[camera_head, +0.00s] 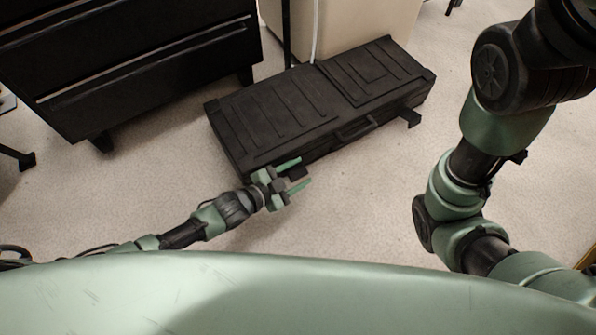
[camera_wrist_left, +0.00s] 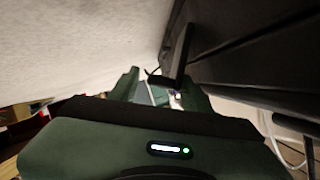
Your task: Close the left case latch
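The black case (camera_head: 262,112) lies flat on the floor with its lid shut. Its left latch (camera_head: 297,172) is a small dark tab sticking out from the front side; in the left wrist view it is a black bent piece (camera_wrist_left: 185,55) standing out from the case wall. My left gripper (camera_head: 296,174) is at the case's front, its two green fingers apart on either side of the tab; they also show open in the left wrist view (camera_wrist_left: 165,82). I cannot tell whether they touch the latch. My right gripper is outside the view.
The right latch (camera_head: 409,118) also sticks out from the case front, with the handle (camera_head: 355,129) between the latches. A black drawer cabinet (camera_head: 130,62) stands at the back left and a beige cabinet (camera_head: 365,28) behind the case. The floor in front is clear.

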